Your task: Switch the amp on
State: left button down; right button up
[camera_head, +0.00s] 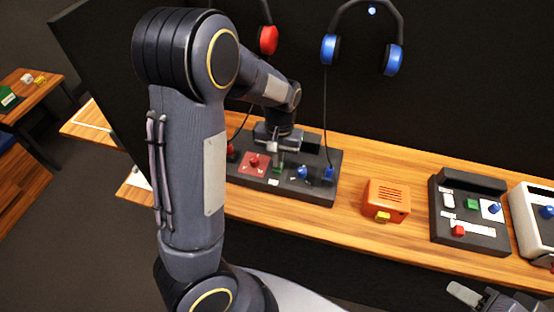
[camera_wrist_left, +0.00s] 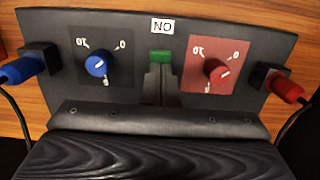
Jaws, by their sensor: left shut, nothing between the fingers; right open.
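The amp (camera_head: 318,190) is a dark box on the wooden counter. In the left wrist view its panel (camera_wrist_left: 127,30) has a blue knob (camera_wrist_left: 96,64), a red knob (camera_wrist_left: 215,74) and a small green switch (camera_wrist_left: 161,55) between them, with an upside-down "ON" label (camera_wrist_left: 162,26). My left gripper (camera_wrist_left: 160,72) is shut and empty. Its fingertips are right at the green switch and hide its lower part; I cannot tell whether they touch. My right gripper (camera_head: 480,297) is open at the bottom right, partly cut off.
Red (camera_wrist_left: 287,86) and blue (camera_wrist_left: 22,70) plugs with cords sit at the amp's sides. An orange box (camera_head: 386,200), a dark button panel (camera_head: 468,240) and a white device (camera_head: 534,215) stand to the right. Red (camera_head: 268,40) and blue (camera_head: 392,60) headphones hang on the dark back wall.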

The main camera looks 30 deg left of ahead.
pick_arm(q)
jog(key=r+p, duration=0.2)
jog(key=r, duration=0.1)
jog(key=r+p, duration=0.1)
jog(key=p, duration=0.1)
jog(key=shift+w+a+r, duration=0.15)
jog(key=shift+w+r, duration=0.1)
jog(key=shift+r, duration=0.1)
notch_tip(320, 180, up, 9)
jog(key=w, duration=0.1)
jog(key=shift+w+b, duration=0.3)
jog(key=shift+b, duration=0.1)
jog(key=shift+a, duration=0.1)
jog(key=b, duration=0.2)
jog(key=s+b, duration=0.1)
jog(key=b, duration=0.1)
jog(key=shift+s+d+r+g+b, duration=0.2)
jog(key=shift+g+b, duration=0.1)
jog(key=shift+b, duration=0.1)
jog(key=f, duration=0.4)
jog(key=s+f, duration=0.1)
jog(key=f, duration=0.4)
jog(key=s+f, duration=0.1)
jog(key=f, duration=0.4)
jog(key=shift+d, duration=0.25)
